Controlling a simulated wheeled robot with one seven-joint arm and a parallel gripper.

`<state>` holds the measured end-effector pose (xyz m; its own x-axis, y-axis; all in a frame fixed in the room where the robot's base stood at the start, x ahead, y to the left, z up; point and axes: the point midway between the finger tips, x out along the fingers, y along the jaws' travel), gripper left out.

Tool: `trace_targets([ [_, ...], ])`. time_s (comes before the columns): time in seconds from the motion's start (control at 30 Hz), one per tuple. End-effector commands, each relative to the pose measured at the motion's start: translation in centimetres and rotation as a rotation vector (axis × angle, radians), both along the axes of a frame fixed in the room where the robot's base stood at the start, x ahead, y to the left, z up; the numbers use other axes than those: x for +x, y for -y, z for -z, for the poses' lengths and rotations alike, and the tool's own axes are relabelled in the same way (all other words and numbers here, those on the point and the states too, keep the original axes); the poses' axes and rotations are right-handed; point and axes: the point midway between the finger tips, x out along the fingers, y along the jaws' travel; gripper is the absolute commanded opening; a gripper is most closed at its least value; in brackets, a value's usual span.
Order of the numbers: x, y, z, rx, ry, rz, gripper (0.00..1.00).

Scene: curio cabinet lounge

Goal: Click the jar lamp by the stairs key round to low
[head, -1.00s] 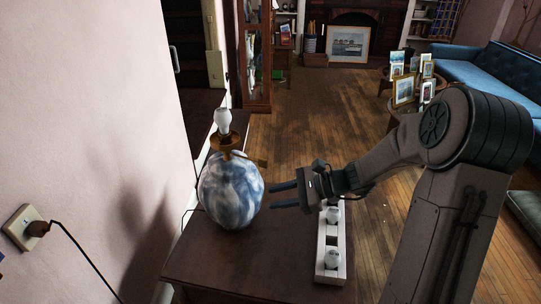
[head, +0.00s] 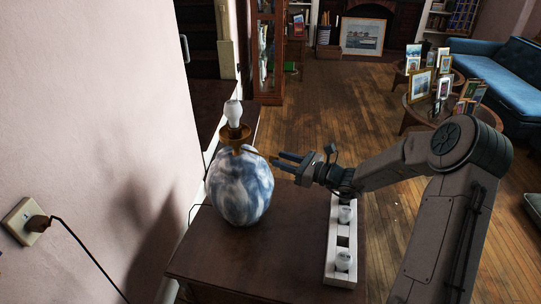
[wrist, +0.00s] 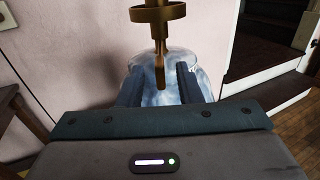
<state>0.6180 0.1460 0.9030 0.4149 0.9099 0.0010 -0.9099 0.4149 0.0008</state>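The jar lamp (head: 239,188) has a round blue-and-white marbled body, a brass neck (head: 235,136) and a bare white bulb (head: 234,111). It stands upright on the dark wooden table. Its brass key (wrist: 160,76) juts from the neck towards my wrist camera. My gripper (head: 277,160) is right of the lamp at neck height, its fingers pointing at it. In the wrist view the two fingers (wrist: 159,84) are apart, with the key's flat end between them and a gap showing on each side. I cannot tell whether the bulb is lit.
A white tray (head: 329,262) holding bulbs (head: 345,261) lies on the table's (head: 235,262) right side, below my arm. A wall socket (head: 25,222) with a plugged-in cord is at left. The wall is close behind the lamp. A dark doorway with steps (wrist: 265,93) lies beyond.

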Motion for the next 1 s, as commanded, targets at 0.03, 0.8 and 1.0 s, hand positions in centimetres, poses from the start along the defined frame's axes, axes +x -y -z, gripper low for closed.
trace_targets([
  [0.03, 0.4, -1.0, 0.0, 0.000, 0.000, -0.004, 0.32],
  [0.8, 2.1, -4.7, 0.0, -0.001, 0.000, -0.002, 0.00],
  [1.0, 2.1, -4.5, 0.0, 0.000, -0.001, -0.001, 0.00],
])
